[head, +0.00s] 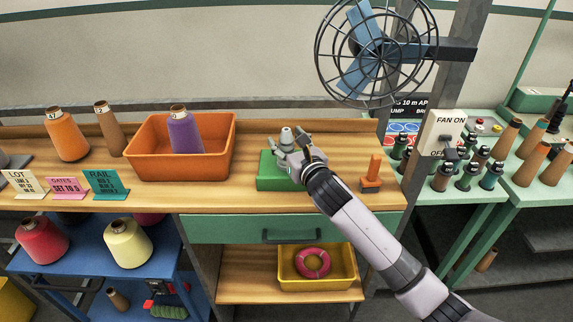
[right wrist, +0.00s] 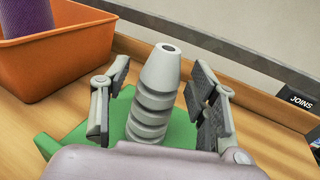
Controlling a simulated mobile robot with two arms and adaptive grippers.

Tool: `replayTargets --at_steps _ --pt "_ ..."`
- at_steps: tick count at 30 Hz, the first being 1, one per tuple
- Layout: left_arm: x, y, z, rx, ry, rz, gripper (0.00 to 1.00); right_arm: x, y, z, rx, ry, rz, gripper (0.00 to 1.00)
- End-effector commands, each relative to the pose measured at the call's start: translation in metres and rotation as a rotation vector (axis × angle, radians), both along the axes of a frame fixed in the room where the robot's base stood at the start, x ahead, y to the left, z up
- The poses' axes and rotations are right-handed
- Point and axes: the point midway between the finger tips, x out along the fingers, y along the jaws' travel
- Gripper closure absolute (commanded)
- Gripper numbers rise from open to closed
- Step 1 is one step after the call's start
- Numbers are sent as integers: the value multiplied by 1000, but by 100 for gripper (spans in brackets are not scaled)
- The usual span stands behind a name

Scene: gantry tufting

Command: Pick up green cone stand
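The green cone stand (head: 268,172) stands upright on the wooden bench, a green block with a ribbed grey cone on top. In the right wrist view the grey cone (right wrist: 156,92) rises between the fingers of my right gripper (right wrist: 160,78). The fingers are spread on both sides of the cone, with visible gaps. In the head view my right gripper (head: 288,143) is at the cone and hides part of the green block. My left gripper is not in view.
An orange bin (head: 181,171) with a purple cone (head: 185,134) stands left of the stand. A small orange tool (head: 373,172) stands to its right. A caged fan (head: 376,45) hangs above, beside a fan switch box (head: 441,134).

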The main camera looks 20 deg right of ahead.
Motion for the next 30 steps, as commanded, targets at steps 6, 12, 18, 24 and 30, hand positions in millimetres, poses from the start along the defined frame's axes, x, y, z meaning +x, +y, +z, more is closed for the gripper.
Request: replayTargets --at_steps 6,12,18,24,30 --pt "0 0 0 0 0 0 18 0 0 0 0 1 0 62" --pt "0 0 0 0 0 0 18 0 0 0 0 1 0 76" --pt "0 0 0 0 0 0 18 0 0 0 0 1 0 89" --pt "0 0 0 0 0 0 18 0 0 0 0 0 0 100" --pt "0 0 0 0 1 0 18 0 0 0 1 0 0 100"
